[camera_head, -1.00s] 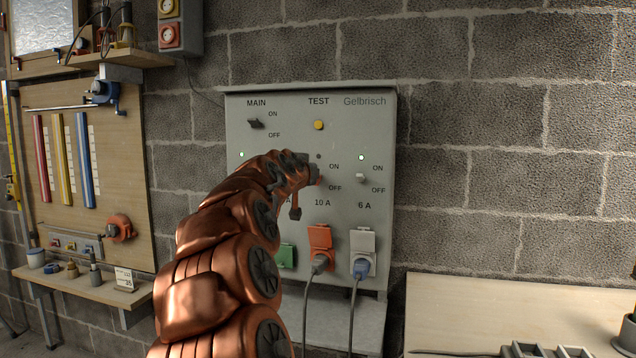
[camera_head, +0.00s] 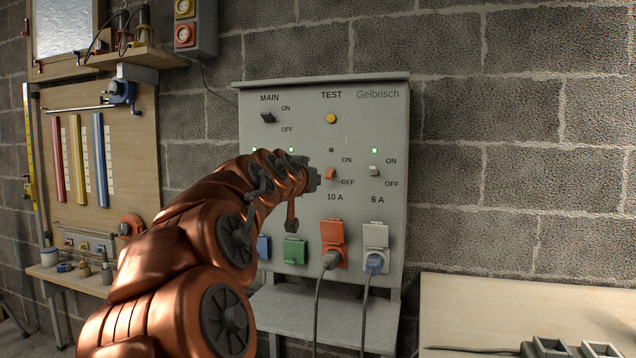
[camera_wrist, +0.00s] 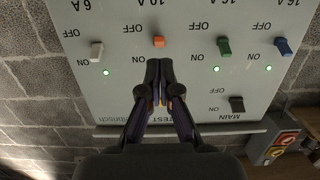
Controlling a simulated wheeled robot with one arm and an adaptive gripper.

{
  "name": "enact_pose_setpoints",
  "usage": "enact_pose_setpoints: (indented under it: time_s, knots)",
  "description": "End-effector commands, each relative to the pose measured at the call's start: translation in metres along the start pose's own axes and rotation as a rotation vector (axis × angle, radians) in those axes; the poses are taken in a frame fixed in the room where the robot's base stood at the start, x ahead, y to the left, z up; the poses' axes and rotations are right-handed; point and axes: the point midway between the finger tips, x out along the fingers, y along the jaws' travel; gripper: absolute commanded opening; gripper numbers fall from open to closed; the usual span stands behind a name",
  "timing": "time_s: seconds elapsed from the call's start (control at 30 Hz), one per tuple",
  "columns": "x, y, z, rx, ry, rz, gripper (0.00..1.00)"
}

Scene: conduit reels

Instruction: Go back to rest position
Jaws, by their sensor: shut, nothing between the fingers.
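My gripper (camera_wrist: 160,64) is shut and empty in the wrist view, its fingertips in front of the grey switch panel (camera_head: 390,100), just below the orange 10 A switch (camera_wrist: 158,41). I cannot tell whether they touch the panel. In the head view my copper arm reaches from the lower left to the panel, and its dark end lies just left of the orange switch (camera_head: 330,174). The fingertips are hard to make out there. The lamp (camera_head: 331,150) above the 10 A switch is dark. The 6 A lamp (camera_head: 375,151) is green.
The panel has a black MAIN switch (camera_head: 267,117) and a yellow TEST button (camera_head: 331,118). Cables hang from plugs at the orange socket (camera_head: 333,246) and white socket (camera_head: 376,240). A wooden bench (camera_head: 480,310) stands lower right, a tool board (camera_head: 130,190) left.

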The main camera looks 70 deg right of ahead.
Motion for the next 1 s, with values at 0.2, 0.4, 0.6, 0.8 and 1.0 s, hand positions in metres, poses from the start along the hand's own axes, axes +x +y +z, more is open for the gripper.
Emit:
enact_pose_setpoints:
  time_s: [0.2, 0.4, 0.6, 0.8, 1.0]
  knots:
    - [-0.005, 0.0, 0.001, 0.0, 0.001, 0.0, 0.0]
    - [-0.005, 0.0, 0.001, 0.0, 0.001, 0.001, 0.0]
    - [-0.005, 0.0, 0.001, 0.0, 0.001, 0.001, 0.0]
    - [-0.006, -0.001, 0.001, -0.001, -0.002, -0.001, 0.0]
    - [-0.022, -0.013, 0.004, -0.012, -0.063, -0.026, 0.0]
